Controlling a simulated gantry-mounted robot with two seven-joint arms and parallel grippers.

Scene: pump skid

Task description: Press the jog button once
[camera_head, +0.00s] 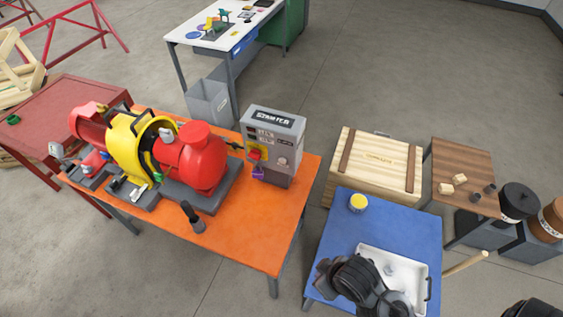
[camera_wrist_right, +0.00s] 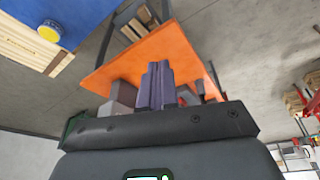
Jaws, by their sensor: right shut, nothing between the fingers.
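The controls are too small to tell which is the jog button. My left gripper is not in view.
A red and yellow pump (camera_head: 195,160) fills the left of the orange table (camera_head: 255,235). A dark upright cylinder (camera_head: 194,217) stands near its front edge. The blue table (camera_head: 340,222) holds a yellow-topped can (camera_head: 357,203) and a white tray (camera_head: 421,272). A wooden crate (camera_head: 375,165) stands behind.

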